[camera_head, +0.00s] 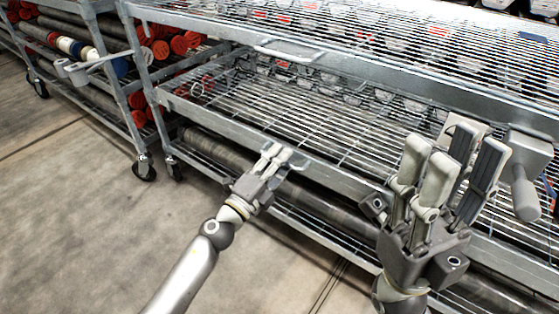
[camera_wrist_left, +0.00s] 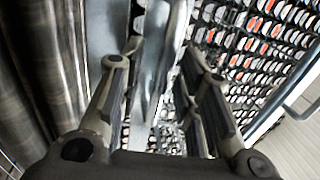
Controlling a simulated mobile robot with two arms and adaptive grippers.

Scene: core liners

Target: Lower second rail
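The wire rack has a metal front rail along its second shelf (camera_head: 225,127), running from upper left to lower right. My left gripper (camera_head: 281,157) is at this rail, near its middle. A small grey handle-like piece (camera_head: 300,163) shows beside its fingertips. In the left wrist view, the fingers (camera_wrist_left: 155,75) are spread apart, with grey metal of the rail (camera_wrist_left: 150,60) between them. I cannot tell whether they touch it. My right gripper (camera_head: 440,170) is at the right, fingers up and apart, with nothing visible between them.
The upper rail (camera_head: 350,66) carries a looped handle (camera_head: 288,50). A grey bracket with a knob (camera_head: 526,165) sits right of my right gripper. Dark tubes (camera_head: 320,205) lie on the bottom shelf. Another cart (camera_head: 115,85) stands at left. The concrete floor (camera_head: 80,220) is clear.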

